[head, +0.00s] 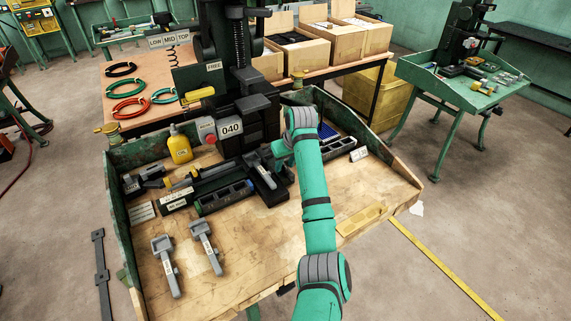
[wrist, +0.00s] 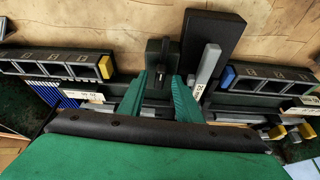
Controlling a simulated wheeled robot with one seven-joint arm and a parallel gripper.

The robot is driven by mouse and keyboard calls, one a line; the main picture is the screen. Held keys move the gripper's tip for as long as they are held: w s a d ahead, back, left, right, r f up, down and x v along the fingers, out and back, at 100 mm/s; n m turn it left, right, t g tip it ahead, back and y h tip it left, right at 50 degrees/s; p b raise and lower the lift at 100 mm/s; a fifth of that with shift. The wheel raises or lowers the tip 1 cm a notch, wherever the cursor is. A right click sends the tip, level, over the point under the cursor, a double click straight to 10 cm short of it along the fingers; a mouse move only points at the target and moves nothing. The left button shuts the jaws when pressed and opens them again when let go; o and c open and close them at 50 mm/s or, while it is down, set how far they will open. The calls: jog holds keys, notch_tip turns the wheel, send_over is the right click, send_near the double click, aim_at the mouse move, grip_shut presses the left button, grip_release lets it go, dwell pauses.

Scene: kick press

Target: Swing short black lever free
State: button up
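In the wrist view, my gripper (wrist: 159,84) has its two green fingers apart. A short black lever (wrist: 163,62) stands between and just beyond the fingertips, against a dark block. I see gaps between the fingers and the thin lever; contact is not clear. A long black plate (wrist: 212,45) and a grey bar (wrist: 207,66) with a white label lie right beside the fingers. In the head view, my gripper (head: 279,151) is low at the front of the black press (head: 249,124), partly hidden by my wrist; the lever cannot be made out there.
Dark socket trays (wrist: 55,65) lie left of the fingers, with more at right (wrist: 265,78). A yellow oil bottle (head: 180,149) and two grey clamp-like tools (head: 205,247) are on the wooden bench (head: 250,255). The bench front is mostly clear.

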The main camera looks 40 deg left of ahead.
grip_shut()
jog(key=shift+n+g+y, duration=0.3)
jog(key=shift+n+g, duration=0.3)
jog(key=shift+n, duration=1)
grip_release()
jog(key=shift+r, duration=0.15)
